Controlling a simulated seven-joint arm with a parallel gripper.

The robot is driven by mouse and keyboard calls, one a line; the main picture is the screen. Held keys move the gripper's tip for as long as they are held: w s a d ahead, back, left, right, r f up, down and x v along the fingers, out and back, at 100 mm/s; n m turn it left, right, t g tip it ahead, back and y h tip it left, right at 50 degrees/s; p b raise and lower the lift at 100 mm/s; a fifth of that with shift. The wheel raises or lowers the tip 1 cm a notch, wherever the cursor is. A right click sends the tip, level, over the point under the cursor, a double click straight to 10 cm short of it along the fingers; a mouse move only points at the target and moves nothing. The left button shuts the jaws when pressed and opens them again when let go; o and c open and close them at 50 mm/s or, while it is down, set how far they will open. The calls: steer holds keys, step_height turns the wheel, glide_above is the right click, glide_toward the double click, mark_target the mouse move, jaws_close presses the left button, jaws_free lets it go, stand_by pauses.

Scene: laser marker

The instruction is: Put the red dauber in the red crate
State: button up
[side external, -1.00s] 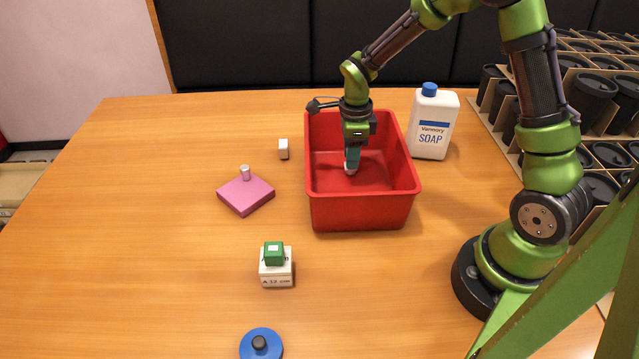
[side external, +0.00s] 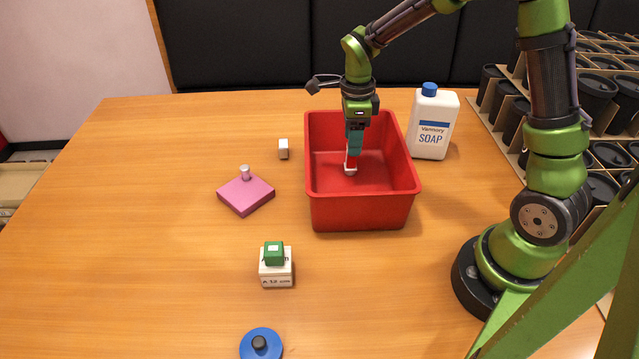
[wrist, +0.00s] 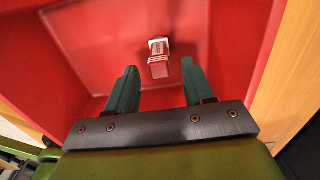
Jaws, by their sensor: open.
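The red crate (side external: 360,212) stands on the table below my arm. The red dauber (side external: 351,165), red with a white end, is inside the crate, on or close to its floor. In the wrist view the dauber (wrist: 159,58) shows just beyond and between my fingertips, with a gap to each finger. My gripper (wrist: 157,75) is open and empty, pointing down into the crate above the dauber. In the side view the gripper (side external: 354,150) is small and partly covers the dauber's upper part.
A white soap bottle (side external: 433,125) stands right of the crate. Left of it are a small white block (side external: 283,149), a pink block with a peg (side external: 245,194), a green cube (side external: 273,253) on a white box (side external: 276,272), and a blue disc with a knob (side external: 261,345). Table space at left is clear.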

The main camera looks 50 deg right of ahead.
step_height(320, 180, up, 7)
steer(key=s+a+r+n+t+y, duration=0.1)
steer(key=s+a+r+n+t, duration=0.2)
steer(key=s+n, duration=0.4)
steer(key=s+a+r+n+t+y, duration=0.1)
steer(key=s+a+r+n+t, duration=0.3)
steer(key=n, duration=1.2)
steer(key=s+a+r, duration=0.1)
steer(key=s+r, duration=0.1)
steer(key=s, duration=0.2)
steer(key=shift+s+a, duration=0.15)
steer(key=shift+s, duration=0.05)
